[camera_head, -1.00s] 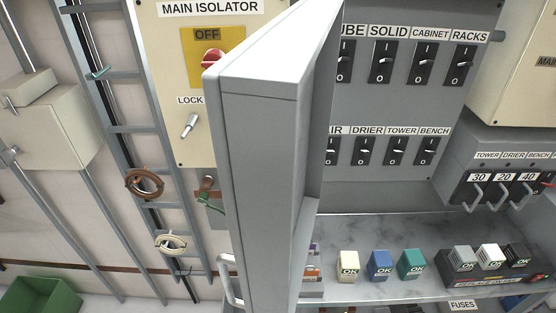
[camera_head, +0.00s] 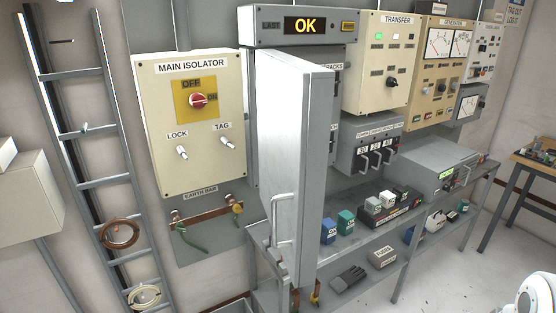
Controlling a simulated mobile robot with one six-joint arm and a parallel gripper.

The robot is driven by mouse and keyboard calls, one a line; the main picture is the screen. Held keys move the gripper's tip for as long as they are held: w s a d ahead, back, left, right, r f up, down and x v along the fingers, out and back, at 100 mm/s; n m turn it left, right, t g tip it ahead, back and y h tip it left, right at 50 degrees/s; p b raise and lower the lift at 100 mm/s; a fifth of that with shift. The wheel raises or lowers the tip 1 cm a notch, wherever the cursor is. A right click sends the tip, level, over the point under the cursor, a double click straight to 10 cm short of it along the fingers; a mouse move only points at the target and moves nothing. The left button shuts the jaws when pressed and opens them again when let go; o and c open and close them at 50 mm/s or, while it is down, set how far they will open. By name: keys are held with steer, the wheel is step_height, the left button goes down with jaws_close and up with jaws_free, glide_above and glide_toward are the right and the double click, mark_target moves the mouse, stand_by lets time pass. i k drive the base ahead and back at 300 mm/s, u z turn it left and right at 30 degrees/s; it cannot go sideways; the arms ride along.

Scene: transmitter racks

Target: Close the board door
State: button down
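The board door (camera_head: 290,150) is a tall, pale grey panel standing open, swung out from the wall towards me. Its outer face and free edge show. A bar handle (camera_head: 279,218) is on its outer face, low down. The grey switch board (camera_head: 338,75) is mostly hidden behind the door; only a strip with part of a "RACKS" label shows to the right of the door edge. My gripper is not in view, and nothing is seen touching the door or handle.
The main isolator box (camera_head: 182,125) is left of the door, above the earth bar (camera_head: 207,214). A bench shelf (camera_head: 375,228) with coloured blocks runs to the right under the door. A white rounded part, probably mine, is at bottom right. Floor there is clear.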

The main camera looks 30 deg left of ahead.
mark_target(294, 96)
steer(key=u, duration=1.45)
steer(key=i, duration=0.5)
steer(key=z, duration=0.55)
steer(key=k, duration=0.7)
steer(key=u, duration=0.35)
steer(key=i, duration=0.5)
